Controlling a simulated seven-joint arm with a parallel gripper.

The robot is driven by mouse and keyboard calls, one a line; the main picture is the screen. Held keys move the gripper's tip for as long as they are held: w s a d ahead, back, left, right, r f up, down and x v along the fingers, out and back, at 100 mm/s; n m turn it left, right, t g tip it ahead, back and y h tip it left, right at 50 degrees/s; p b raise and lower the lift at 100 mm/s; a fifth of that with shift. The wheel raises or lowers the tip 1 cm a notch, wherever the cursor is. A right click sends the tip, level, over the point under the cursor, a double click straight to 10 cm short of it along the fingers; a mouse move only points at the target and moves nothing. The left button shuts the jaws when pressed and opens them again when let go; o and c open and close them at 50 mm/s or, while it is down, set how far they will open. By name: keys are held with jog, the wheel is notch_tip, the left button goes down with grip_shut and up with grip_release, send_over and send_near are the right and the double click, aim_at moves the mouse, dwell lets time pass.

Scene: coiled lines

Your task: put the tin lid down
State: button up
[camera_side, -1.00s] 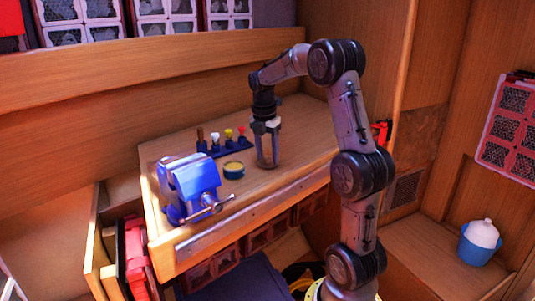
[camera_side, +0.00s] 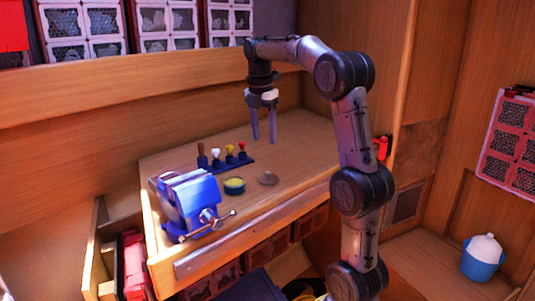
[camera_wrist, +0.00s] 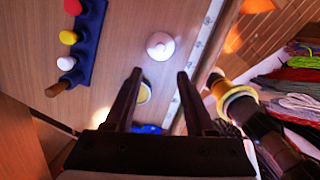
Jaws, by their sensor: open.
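The tin lid (camera_side: 267,178) is a small round disc lying on the wooden bench top, to the right of the tin. In the wrist view the lid (camera_wrist: 160,46) shows as a pale disc with a small raised middle, beyond the fingertips. The open tin (camera_side: 234,186) is blue with a yellow inside; in the wrist view the tin (camera_wrist: 144,93) is partly hidden by a finger. My gripper (camera_side: 264,140) is raised above the bench, open and empty, with its fingers apart. In the wrist view my gripper (camera_wrist: 160,74) has nothing between its fingers.
A blue vise (camera_side: 190,200) stands at the bench's left front. A dark blue rack (camera_side: 226,164) with several coloured-topped pieces stands behind the tin. The bench's front edge (camera_side: 250,232) is close to the lid. The bench's right part is clear.

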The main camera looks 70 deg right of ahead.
jog(key=s+a+f+m+t, duration=0.25)
jog(key=a+m, duration=0.25)
jog(key=a, duration=0.6)
jog(key=s+a+f+m+t, duration=0.15)
jog(key=s+a+m, duration=0.3)
jog(key=a, duration=0.65)
jog(key=s+a+f+m+t+y, duration=0.1)
jog(key=s+a+f+m, duration=0.4)
jog(key=shift+s+a+f+t, duration=0.15)
jog(key=shift+a+t, duration=0.2)
jog(key=shift+t, duration=0.05)
